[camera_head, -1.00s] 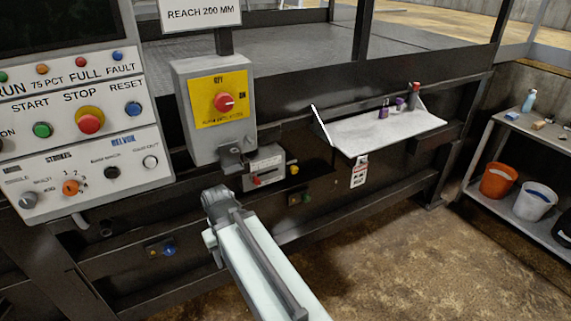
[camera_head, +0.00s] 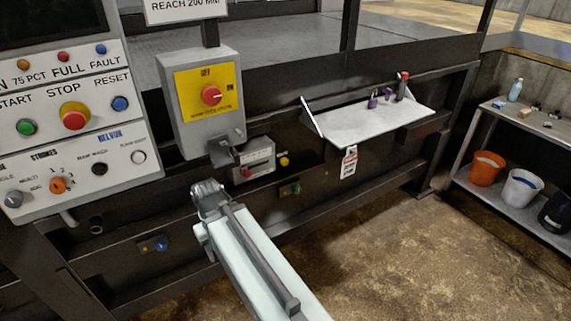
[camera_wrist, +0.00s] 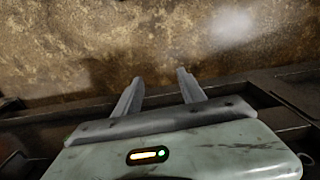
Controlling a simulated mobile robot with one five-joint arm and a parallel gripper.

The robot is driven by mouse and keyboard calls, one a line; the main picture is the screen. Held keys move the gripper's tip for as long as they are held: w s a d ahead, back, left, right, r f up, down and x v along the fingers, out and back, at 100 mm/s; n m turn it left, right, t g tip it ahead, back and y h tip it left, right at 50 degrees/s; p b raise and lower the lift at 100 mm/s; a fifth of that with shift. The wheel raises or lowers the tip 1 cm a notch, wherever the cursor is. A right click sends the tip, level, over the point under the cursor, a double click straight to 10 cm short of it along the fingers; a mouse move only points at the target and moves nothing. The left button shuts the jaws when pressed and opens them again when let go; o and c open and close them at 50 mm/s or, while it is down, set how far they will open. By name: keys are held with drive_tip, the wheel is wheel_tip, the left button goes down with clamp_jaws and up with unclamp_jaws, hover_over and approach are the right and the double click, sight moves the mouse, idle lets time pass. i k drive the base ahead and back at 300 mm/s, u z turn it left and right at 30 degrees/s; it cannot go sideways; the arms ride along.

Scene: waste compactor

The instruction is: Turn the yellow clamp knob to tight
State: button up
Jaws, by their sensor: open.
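A small yellow knob (camera_head: 284,161) sits on the dark machine frame, just right of a grey box with a red lever (camera_head: 254,160). It is too small to tell its setting or read any tight mark. My gripper (camera_head: 207,188) is below and left of the knob, apart from it, in front of the dark frame. In the wrist view my gripper (camera_wrist: 160,76) shows two separated fingers with nothing between them. The yellow knob does not show in the wrist view, which has brown floor and dark frame bars.
A grey box with a red rotary switch on yellow (camera_head: 211,95) hangs above my gripper. A green knob (camera_head: 297,189) and a blue knob (camera_head: 162,243) sit lower on the frame. A white shelf (camera_head: 375,129) juts out at right. The floor (camera_head: 400,260) at front right is clear.

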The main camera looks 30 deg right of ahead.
sight(284, 162)
drive_tip(key=u, duration=1.75)
drive_tip(key=k, duration=1.2)
drive_tip(key=z, duration=0.65)
drive_tip(key=i, duration=1)
drive_tip(key=u, duration=0.05)
